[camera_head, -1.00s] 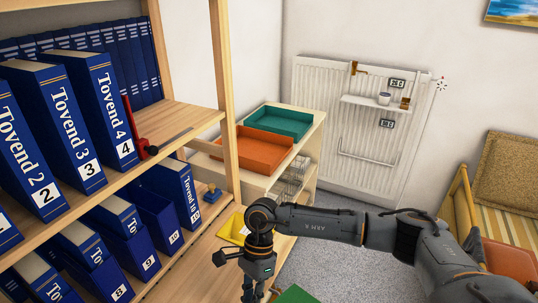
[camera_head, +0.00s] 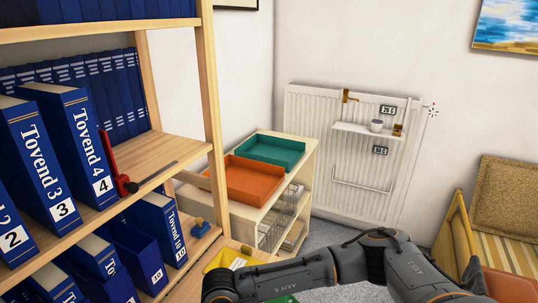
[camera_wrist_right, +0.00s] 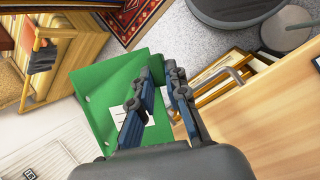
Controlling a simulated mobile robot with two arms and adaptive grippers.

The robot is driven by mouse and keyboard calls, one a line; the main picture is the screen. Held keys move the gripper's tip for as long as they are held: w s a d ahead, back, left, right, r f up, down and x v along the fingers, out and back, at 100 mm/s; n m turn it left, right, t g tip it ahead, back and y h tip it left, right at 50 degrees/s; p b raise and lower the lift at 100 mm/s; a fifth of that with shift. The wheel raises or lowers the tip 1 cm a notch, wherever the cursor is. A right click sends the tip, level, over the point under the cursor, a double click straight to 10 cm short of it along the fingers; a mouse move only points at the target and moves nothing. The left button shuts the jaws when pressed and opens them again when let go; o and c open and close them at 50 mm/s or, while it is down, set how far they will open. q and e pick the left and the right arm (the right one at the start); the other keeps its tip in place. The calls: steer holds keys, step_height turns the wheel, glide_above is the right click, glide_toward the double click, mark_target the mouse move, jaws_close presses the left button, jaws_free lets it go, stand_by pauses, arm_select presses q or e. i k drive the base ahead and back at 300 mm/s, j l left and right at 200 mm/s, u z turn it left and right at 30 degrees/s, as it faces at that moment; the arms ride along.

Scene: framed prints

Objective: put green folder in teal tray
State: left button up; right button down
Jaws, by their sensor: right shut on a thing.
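The teal tray (camera_head: 268,152) sits empty at the back of the low wooden cabinet in the head view, behind an orange tray (camera_head: 252,181). My right gripper (camera_wrist_right: 161,72) is shut on the green folder (camera_wrist_right: 105,92), which has a white label and extends to the left of the fingers in the right wrist view. In the head view only a sliver of the folder (camera_head: 284,299) shows at the bottom edge, under my right arm. My right gripper is out of the head view. My left gripper is in neither view.
A tall shelf with blue binders (camera_head: 90,150) stands at the left, its post close to the cabinet (camera_head: 297,190). A white radiator (camera_head: 350,155) with a small shelf is behind. A striped seat (camera_head: 500,225) is at the right. Grey floor (camera_head: 325,232) lies between.

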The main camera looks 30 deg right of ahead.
mark_target(277, 156)
steer(key=i+l+u, duration=0.1)
steer(key=l, duration=0.45)
steer(key=i+l+u, duration=0.15)
steer(key=l, duration=0.4)
steer(key=i+l+u, duration=0.1)
steer(key=l, duration=0.45)
steer(key=i+l+u, duration=0.15)
steer(key=l, duration=0.4)
